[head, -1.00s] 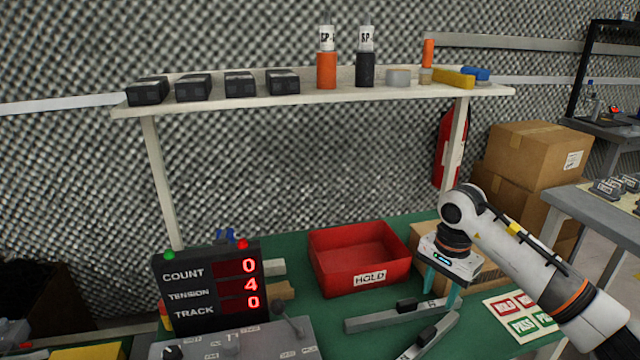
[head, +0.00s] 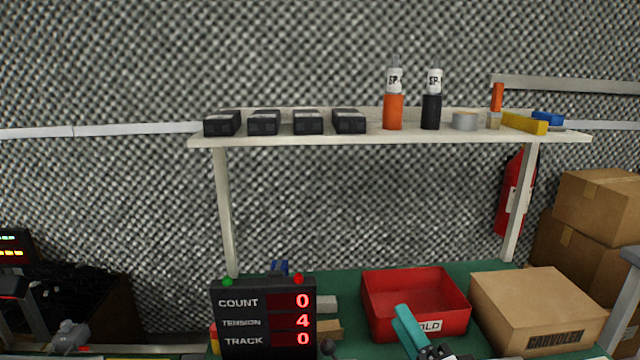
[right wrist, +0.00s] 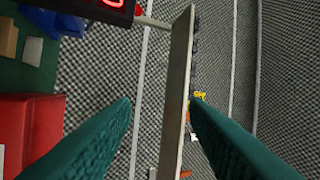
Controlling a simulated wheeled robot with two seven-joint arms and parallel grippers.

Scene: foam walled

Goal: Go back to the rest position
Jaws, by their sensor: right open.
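My right gripper (head: 403,318) shows at the bottom of the head view, in front of the red bin, with its teal fingers pointing up. In the right wrist view its two fingers (right wrist: 160,102) are spread apart with nothing between them, so it is open and empty. Most of the right arm is out of the head view. My left gripper is not in view.
A red HOLD bin (head: 375,318) and a cardboard box (head: 545,300) stand on the green bench. A counter display (head: 240,322) stands left of the bin. A shelf (head: 370,139) with bottles and black boxes spans above. Stacked cartons (head: 600,205) are at right.

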